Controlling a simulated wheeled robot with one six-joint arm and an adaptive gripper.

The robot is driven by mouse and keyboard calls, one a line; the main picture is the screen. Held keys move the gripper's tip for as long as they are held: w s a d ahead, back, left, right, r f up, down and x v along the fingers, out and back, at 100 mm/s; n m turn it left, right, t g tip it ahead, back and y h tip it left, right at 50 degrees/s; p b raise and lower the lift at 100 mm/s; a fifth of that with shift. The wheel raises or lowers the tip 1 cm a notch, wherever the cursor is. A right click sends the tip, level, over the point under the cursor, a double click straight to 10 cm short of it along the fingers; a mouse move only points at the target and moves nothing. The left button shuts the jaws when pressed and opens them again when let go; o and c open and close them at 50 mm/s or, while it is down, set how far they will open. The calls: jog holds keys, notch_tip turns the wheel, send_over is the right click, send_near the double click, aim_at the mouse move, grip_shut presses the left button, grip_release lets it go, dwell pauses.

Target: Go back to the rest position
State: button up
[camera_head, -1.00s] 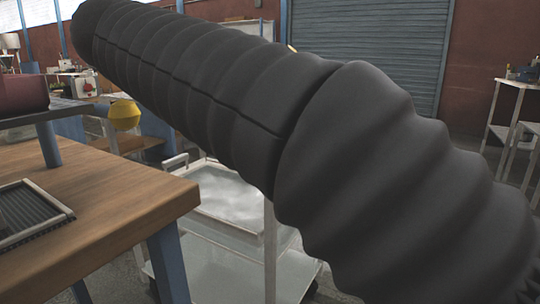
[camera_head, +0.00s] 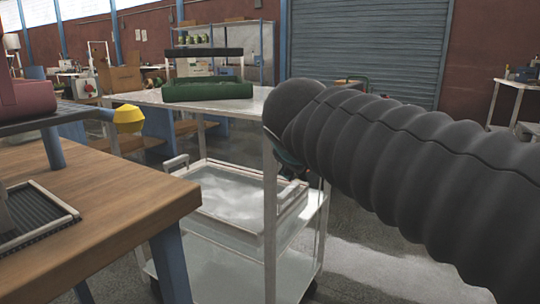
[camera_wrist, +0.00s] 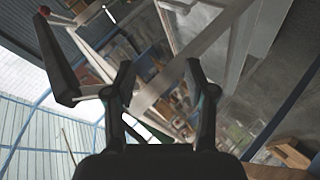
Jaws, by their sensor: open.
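My gripper (camera_wrist: 158,85) shows in the wrist view with its two dark fingers spread apart. Nothing is held between them; a blurred, tilted background of shelves and beams shows through the gap. In the head view my black ribbed arm reaches in from the right, ending above the right side of the white cart (camera_head: 270,215). A small dark part of the gripper shows below the arm's end there; its fingers are mostly hidden.
A wooden table (camera_head: 120,205) with a ribbed black tray (camera_head: 68,208) stands at left. A yellow knob (camera_head: 128,117) juts out beside it. A green object (camera_head: 207,91) lies on the cart's top. Open floor (camera_head: 385,250) shows at right.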

jog(key=s+d+f+m+g, duration=0.2)
jog(key=s+d+f+m, duration=0.3)
jog(key=s+f, duration=0.4)
jog(key=s+d+f+m+g+y, duration=0.1)
jog(key=s+d+f+m+g, duration=0.2)
jog(key=s+f, duration=0.7)
notch_tip(320, 180, down, 3)
jog(key=shift+d+m+g+p, duration=0.3)
jog(key=shift+d+m+p, duration=0.05)
jog(key=shift+d+m, duration=0.85)
jog(key=shift+s, duration=0.1)
